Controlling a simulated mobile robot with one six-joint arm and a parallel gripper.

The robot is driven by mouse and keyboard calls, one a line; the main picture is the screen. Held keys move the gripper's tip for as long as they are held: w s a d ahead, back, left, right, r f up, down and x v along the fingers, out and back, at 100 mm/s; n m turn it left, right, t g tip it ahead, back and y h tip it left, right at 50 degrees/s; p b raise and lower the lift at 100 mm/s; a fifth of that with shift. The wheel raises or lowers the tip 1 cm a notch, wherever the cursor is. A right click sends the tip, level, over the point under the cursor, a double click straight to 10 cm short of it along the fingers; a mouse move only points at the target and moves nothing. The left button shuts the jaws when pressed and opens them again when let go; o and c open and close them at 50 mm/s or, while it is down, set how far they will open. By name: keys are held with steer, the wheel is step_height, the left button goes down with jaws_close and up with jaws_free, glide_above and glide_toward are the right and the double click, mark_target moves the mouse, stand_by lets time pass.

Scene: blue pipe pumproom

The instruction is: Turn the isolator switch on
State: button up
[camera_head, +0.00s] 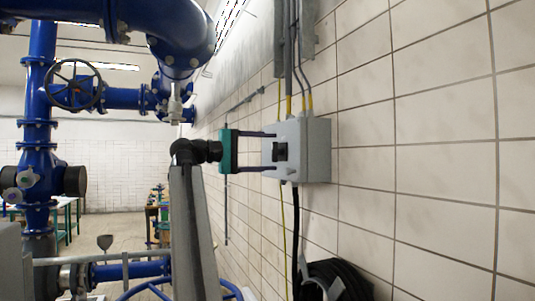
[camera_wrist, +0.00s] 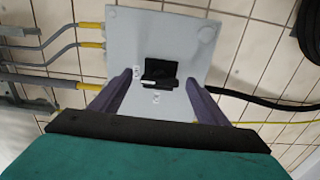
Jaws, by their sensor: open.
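The isolator switch is a grey box (camera_head: 316,148) on the tiled wall, with a black knob (camera_head: 280,151) on its front face. In the wrist view the box (camera_wrist: 165,35) fills the upper middle, and the black knob (camera_wrist: 160,75) has a pale mark at its lower left. Small markings lie beside the knob, too small to read. My gripper (camera_head: 270,151) is open, with its two dark fingers pointing at the box face, one above and one below the knob. In the wrist view the fingers stand on either side of the knob, apart from it.
Conduits (camera_head: 289,60) enter the box from above, and a black cable (camera_head: 295,240) hangs below it to a coiled black hose (camera_head: 335,280). Blue pipes (camera_head: 40,100) with a valve wheel (camera_head: 75,85) stand at the left. The wall right of the box is bare.

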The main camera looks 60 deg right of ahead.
steer(key=b+v, duration=0.2)
steer(key=v, duration=1.1)
steer(key=shift+d, duration=0.1)
